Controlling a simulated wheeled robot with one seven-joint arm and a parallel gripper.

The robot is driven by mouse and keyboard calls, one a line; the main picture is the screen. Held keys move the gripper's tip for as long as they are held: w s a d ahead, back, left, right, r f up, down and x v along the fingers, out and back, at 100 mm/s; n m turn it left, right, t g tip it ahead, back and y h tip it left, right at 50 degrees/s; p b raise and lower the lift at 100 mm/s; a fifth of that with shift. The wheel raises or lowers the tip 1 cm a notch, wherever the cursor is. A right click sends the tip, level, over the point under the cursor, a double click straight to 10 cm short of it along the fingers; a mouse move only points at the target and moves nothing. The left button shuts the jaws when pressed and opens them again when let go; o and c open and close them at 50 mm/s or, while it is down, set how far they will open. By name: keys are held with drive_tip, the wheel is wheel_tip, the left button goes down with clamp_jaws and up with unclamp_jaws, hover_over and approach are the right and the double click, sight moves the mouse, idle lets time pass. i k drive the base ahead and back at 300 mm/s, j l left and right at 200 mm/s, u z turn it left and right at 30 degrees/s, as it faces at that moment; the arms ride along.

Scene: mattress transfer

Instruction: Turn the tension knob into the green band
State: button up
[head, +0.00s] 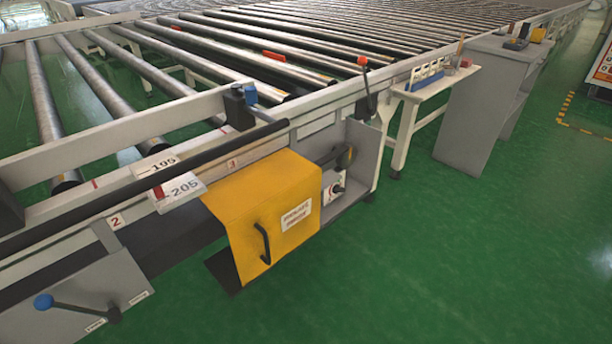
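A small white control box (334,191) with a dark round knob (338,187) sits right of the yellow cover, under the conveyor's side. It looks like the tension knob, but its pointer and any green band are too small to make out. My gripper is not in view, so nothing shows of its opening or what it may hold.
A yellow cover (255,212) with a black handle juts out beside the control box. A grey side plate (362,165) stands right of the box. A blue-knobbed lever (43,300) and a red-knobbed lever (362,61) stick out. A grey cabinet (480,100) stands at right. Green floor (450,260) in front is clear.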

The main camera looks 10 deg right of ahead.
sight(337, 190)
drive_tip(key=i+j+z, duration=0.2)
drive_tip(key=i, duration=0.65)
drive_tip(key=l, duration=0.1)
